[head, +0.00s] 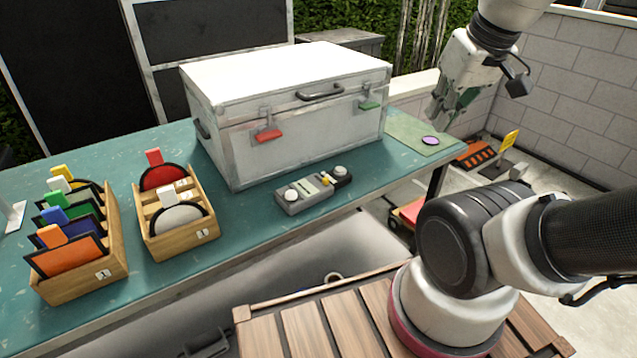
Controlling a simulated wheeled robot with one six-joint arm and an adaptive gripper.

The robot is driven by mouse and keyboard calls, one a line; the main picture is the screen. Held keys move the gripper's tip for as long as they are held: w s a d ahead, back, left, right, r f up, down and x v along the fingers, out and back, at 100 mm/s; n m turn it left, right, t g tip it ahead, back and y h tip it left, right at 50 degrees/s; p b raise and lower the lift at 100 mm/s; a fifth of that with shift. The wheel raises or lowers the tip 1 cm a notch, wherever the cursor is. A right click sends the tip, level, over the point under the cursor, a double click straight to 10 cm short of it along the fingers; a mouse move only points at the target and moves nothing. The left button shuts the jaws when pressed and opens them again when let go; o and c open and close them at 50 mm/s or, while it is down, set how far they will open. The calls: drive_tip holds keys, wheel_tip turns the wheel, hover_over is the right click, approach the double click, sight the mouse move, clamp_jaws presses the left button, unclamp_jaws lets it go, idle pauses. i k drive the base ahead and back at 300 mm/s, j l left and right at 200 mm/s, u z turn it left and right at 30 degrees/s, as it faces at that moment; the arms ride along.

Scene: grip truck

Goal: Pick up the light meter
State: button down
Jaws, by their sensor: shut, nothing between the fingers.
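A grey hand-sized device with white round domes or knobs and a pale panel, which looks like the light meter (308,192), lies on the teal table (262,228) in front of the large white case. A darker part with a white knob shows at its right end; I cannot tell whether that is a separate item. My gripper (446,112) is shut and empty. It is raised at the upper right, to the right of the white case and well apart from the device. Its fingertips are small and partly hard to make out.
The white case (290,135) stands close behind the device. Two wooden racks (180,237) (85,287) with coloured tabbed pieces stand to the left. A purple disc (430,141) lies on a green mat (408,128) at the table's right end. My wooden deck is in front.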

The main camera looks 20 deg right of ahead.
sight(312, 190)
drive_tip(key=u, duration=1.9)
drive_tip(key=z, duration=1.85)
drive_tip(key=l+u, duration=0.45)
drive_tip(key=l, duration=0.5)
drive_tip(key=k, duration=0.05)
